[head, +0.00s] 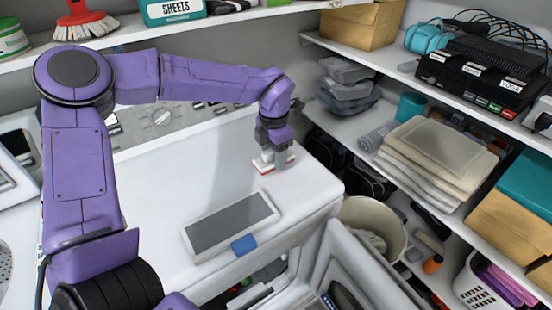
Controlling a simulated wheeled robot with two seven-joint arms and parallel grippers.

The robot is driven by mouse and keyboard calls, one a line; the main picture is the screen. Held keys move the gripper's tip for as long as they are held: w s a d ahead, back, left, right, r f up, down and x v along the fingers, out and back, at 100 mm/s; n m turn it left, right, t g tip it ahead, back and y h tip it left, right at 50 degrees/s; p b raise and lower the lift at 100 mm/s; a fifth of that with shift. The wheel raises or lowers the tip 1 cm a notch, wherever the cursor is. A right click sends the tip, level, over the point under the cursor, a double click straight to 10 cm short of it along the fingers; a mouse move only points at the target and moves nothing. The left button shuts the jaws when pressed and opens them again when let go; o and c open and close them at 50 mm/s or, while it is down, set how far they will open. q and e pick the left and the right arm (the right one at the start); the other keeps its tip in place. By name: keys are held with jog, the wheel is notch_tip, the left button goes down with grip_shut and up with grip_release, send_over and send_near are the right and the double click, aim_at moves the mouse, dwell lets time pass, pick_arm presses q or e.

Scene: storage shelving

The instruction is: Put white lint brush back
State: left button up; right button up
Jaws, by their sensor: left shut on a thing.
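My left gripper (275,160) is at the far right part of the white machine top, with its fingers pointing down. It is shut on a small white thing with a red underside, which looks like the white lint brush (263,166). The fingers hide part of the brush. Its red underside is at or just above the machine top (160,180); I cannot tell whether it touches. My right gripper is not in view.
A grey panel with a white frame (232,223) and a blue tab (244,245) is nearer on the machine. Shelves on the right hold folded cloths (440,150) and a black device (485,75). A cream bin (372,215) stands below. The machine's left top is clear.

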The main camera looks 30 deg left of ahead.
aim_at(275, 173)
pick_arm(q)
jog(key=shift+w+a+f, duration=0.15)
jog(key=shift+w+f, duration=0.45)
jog(key=shift+w+a+f, duration=0.15)
jog(key=shift+w+f, duration=0.05)
jog(key=shift+f, duration=0.1)
jog(key=shift+s+f+p, duration=0.2)
jog(key=shift+f, duration=0.4)
jog(key=shift+s+f+p, duration=0.15)
jog(key=shift+f+p, duration=0.05)
jog(key=shift+f, duration=0.6)
jog(key=shift+w+f, duration=0.15)
jog(key=shift+w, duration=0.1)
jog(key=shift+f, duration=0.1)
jog(key=o, duration=1.2)
jog(key=shift+s, duration=0.15)
notch_tip(275, 173, up, 12)
jog(key=shift+r+b, duration=0.25)
jog(key=shift+b, duration=0.65)
